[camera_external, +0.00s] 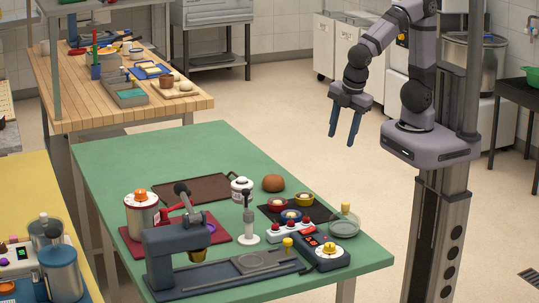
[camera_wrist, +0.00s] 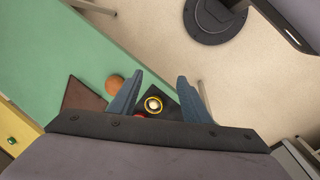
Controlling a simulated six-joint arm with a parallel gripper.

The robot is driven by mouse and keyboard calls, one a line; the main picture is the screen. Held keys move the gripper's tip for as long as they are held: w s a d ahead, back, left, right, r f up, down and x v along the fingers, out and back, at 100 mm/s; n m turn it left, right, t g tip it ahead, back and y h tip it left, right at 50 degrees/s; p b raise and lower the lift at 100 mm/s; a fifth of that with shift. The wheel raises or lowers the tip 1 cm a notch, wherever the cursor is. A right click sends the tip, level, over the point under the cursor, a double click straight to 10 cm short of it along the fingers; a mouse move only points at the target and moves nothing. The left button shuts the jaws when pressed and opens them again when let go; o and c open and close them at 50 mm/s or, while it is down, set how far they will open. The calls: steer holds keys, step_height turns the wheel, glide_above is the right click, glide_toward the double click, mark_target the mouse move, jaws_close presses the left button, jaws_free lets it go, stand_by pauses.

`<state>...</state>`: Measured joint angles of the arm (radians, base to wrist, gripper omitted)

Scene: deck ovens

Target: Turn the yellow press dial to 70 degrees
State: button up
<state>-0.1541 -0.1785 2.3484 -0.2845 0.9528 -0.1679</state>
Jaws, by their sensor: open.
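A yellow dial (camera_external: 329,249) on a round white face sits on a dark control box (camera_external: 335,262) near the green table's front right edge. The box stands beside a blue-grey press-like machine (camera_external: 160,262) with a flat base. I cannot read the dial's angle. A smaller yellow knob (camera_external: 287,243) stands just left of the dial. My gripper (camera_external: 343,138) is open and empty, high above the floor beyond the table's right edge, well apart from the dial. Its two blue fingers also show spread in the wrist view (camera_wrist: 160,77), where the dial is out of sight.
Red-topped buttons (camera_external: 290,230), a glass bowl (camera_external: 343,226), small bowls on a dark mat and a brown bun (camera_external: 273,183) stand near the dial. A white pump-like stand (camera_external: 248,225) is to its left. The green table's (camera_external: 205,147) far end is clear.

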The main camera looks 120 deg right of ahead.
steer(key=w+a+f+n+t+h+b, duration=0.15)
steer(key=w+a+n+t+b, duration=0.25)
steer(key=w+a+n+b, duration=0.4)
steer(key=w+a+f+n+t+h+b, duration=0.15)
steer(key=w+a+n+t+b, duration=0.35)
steer(key=w+n, duration=0.5)
steer(key=w+a+r+n+t+y+b, duration=0.15)
steer(key=a+n+t+y+b, duration=0.3)
steer(key=a, duration=0.75)
steer(key=w+a+r+n+t+y+b, duration=0.1)
steer(key=a+r+n+t+b, duration=0.25)
steer(key=a+n+b, duration=0.6)
steer(key=m+p, duration=0.2)
steer(key=p, duration=0.2)
glide_toward(316, 255)
steer(key=w, duration=0.1)
steer(key=w+r, duration=0.1)
steer(key=shift+w+r, duration=0.3)
steer(key=shift+w, duration=3.7)
steer(key=shift+c, duration=0.4)
steer(key=c, duration=1)
